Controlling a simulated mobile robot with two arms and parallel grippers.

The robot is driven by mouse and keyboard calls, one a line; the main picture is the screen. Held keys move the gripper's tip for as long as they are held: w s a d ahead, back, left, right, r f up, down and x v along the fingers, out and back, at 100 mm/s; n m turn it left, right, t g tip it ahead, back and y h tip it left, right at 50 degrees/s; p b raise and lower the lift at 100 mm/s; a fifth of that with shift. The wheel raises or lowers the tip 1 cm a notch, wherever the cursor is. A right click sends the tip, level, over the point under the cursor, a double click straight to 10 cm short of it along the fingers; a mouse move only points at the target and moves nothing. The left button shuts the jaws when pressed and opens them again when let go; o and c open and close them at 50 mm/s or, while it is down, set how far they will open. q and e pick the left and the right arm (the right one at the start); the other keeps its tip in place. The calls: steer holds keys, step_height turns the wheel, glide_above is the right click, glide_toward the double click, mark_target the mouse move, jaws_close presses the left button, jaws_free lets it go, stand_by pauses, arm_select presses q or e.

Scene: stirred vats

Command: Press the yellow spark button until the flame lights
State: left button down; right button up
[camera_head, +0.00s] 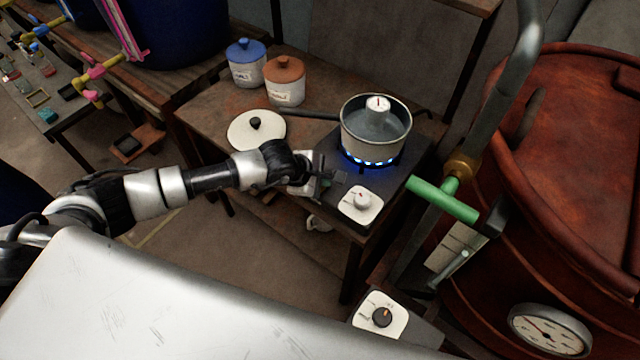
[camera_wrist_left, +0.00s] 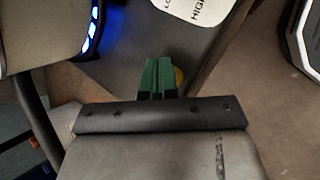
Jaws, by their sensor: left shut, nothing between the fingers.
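Blue flames (camera_head: 370,160) burn in a ring under the grey pot (camera_head: 376,138) on the dark burner; they also show at the upper left of the left wrist view (camera_wrist_left: 89,28). My left gripper (camera_head: 328,178) is at the burner's front left edge, left of the white dial plate (camera_head: 347,209). In the left wrist view its green fingertips (camera_wrist_left: 157,76) are together and empty. A bit of the yellow button (camera_wrist_left: 179,76) shows just right of the fingertips, mostly hidden; I cannot tell whether they touch it. The button is hidden in the head view. My right gripper is not in view.
A white lid (camera_head: 250,136), a blue-lidded jar (camera_head: 246,70) and a brown-lidded jar (camera_head: 285,92) stand on the table left of the pot. A green-handled lever (camera_head: 443,200) and a large red-brown vat (camera_head: 575,160) are close on the right.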

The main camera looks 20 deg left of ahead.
arm_select(q)
steer(key=shift+r+p, duration=0.5)
steer(key=shift+r, duration=0.3)
steer(key=shift+r+p, duration=1.65)
steer(key=shift+r, duration=0.9)
